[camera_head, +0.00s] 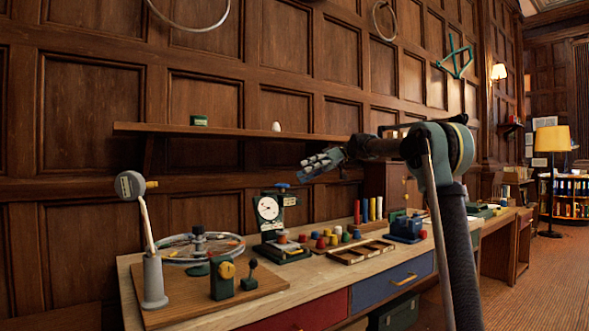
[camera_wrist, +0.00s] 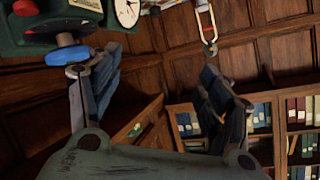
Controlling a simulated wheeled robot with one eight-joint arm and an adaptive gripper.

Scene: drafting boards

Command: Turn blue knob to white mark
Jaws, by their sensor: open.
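The blue knob (camera_head: 282,186) sits on top of a dark green stand (camera_head: 268,236) with a white dial (camera_head: 267,208). In the wrist view the blue knob (camera_wrist: 68,55) is a flat blue disc beside the left finger, on the green body with the white dial (camera_wrist: 127,10). I cannot make out the white mark. My gripper (camera_head: 312,166) is open and empty, above and to the right of the knob in the head view. In the wrist view its fingers (camera_wrist: 148,75) are wide apart, with the knob outside the gap between them.
A wooden tray (camera_head: 360,252) and several coloured pegs stand right of the dial stand. A wall shelf (camera_head: 240,133) runs behind my gripper.

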